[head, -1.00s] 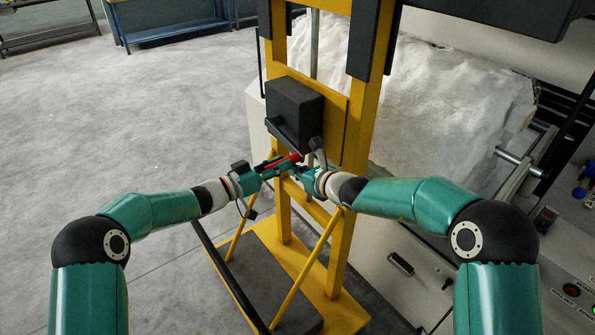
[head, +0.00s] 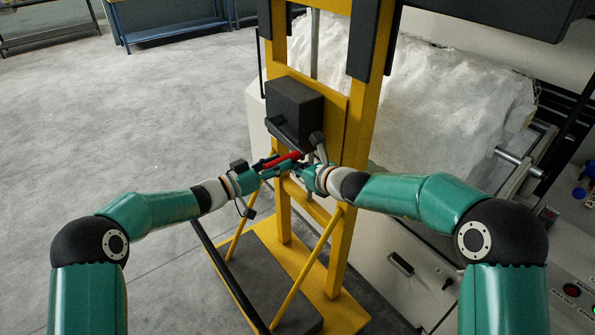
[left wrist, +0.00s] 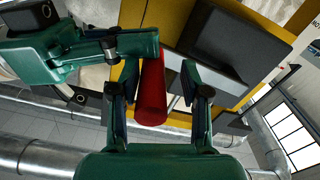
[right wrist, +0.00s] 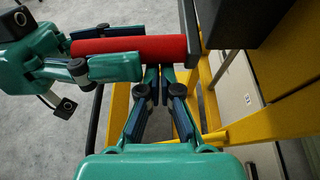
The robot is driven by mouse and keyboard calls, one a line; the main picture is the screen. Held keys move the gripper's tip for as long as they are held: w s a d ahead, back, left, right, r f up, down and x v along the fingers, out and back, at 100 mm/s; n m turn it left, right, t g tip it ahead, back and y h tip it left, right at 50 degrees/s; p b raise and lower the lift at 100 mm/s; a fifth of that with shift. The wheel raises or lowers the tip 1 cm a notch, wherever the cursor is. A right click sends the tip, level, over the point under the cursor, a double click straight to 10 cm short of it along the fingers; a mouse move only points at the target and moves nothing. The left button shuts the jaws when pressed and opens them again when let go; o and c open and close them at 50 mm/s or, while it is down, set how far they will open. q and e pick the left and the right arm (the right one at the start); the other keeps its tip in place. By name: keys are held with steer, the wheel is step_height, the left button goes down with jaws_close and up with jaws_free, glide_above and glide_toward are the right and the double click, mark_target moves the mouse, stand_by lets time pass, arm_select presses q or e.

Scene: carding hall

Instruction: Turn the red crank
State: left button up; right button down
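The red crank handle (head: 284,160) sticks out to the left from a grey crank arm (head: 319,146) beside the dark box on the yellow frame. My left gripper (head: 270,165) is at the handle's free end. In the left wrist view the red handle (left wrist: 151,92) lies between my left gripper's fingers (left wrist: 158,80), with a gap on the right side, so they look open around it. My right gripper (head: 302,170) is just below the handle near the crank arm. In the right wrist view its fingertips (right wrist: 159,72) are together with nothing seen between them, close under the handle.
The dark box (head: 294,108) sits on the yellow frame (head: 360,130), with a yellow base (head: 345,312) below. A machine with white fibre (head: 440,110) stands behind to the right. Both grippers are very close together. Open floor (head: 120,130) lies to the left.

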arm_select(q)
steer(key=shift+s+d+f, duration=0.1)
steer(key=shift+s+f, duration=0.15)
steer(key=shift+f, duration=0.15)
arm_select(e)
steer(key=shift+w+r, duration=0.2)
steer(key=shift+r, duration=0.5)
arm_select(q)
steer(key=v, duration=0.7)
steer(key=shift+a+r, duration=0.25)
steer(key=shift+a, duration=0.2)
arm_select(e)
steer(key=shift+f, duration=0.4)
